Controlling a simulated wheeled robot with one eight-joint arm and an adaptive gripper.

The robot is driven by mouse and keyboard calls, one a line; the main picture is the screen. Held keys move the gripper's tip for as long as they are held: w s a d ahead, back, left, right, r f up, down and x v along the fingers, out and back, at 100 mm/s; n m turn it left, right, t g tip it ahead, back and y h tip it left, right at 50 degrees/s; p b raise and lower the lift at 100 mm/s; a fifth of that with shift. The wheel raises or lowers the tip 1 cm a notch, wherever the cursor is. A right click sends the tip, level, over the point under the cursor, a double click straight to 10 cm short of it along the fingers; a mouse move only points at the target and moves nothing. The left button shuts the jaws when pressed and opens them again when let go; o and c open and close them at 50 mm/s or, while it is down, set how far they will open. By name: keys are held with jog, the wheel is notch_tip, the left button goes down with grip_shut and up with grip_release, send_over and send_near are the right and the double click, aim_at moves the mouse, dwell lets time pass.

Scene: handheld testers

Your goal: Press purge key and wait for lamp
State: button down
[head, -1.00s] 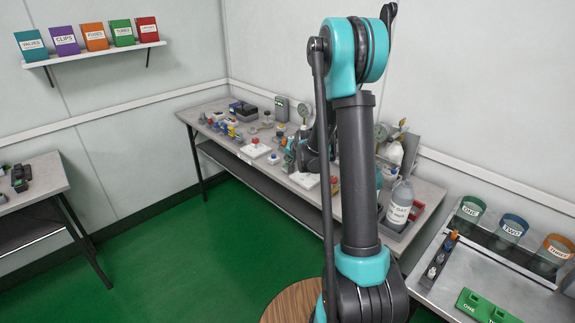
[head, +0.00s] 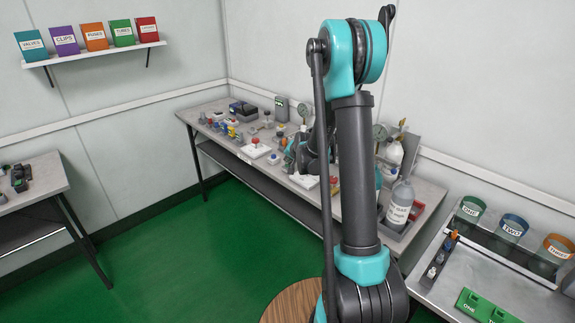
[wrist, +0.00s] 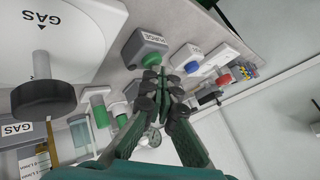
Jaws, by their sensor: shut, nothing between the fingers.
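In the wrist view, a grey box labelled PURGE (wrist: 145,43) sits on the bench with a round green key (wrist: 152,60) on its face. My gripper (wrist: 163,80) is shut and empty. Its fingertips are very close to the green key; I cannot tell whether they touch it. In the head view the arm hides the purge box and the gripper tips. I cannot make out for certain which thing is the purge lamp, or whether it is lit.
The grey bench (head: 214,107) is crowded with testers. A box with a red button (head: 255,150) stands left of my arm, and a clear bottle (head: 399,203) stands right of it. In the wrist view, a large GAS unit with a dark knob (wrist: 43,98) is at left.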

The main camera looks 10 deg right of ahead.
jog(key=shift+r, duration=0.85)
jog(key=shift+r, duration=0.1)
jog(key=shift+r, duration=2.4)
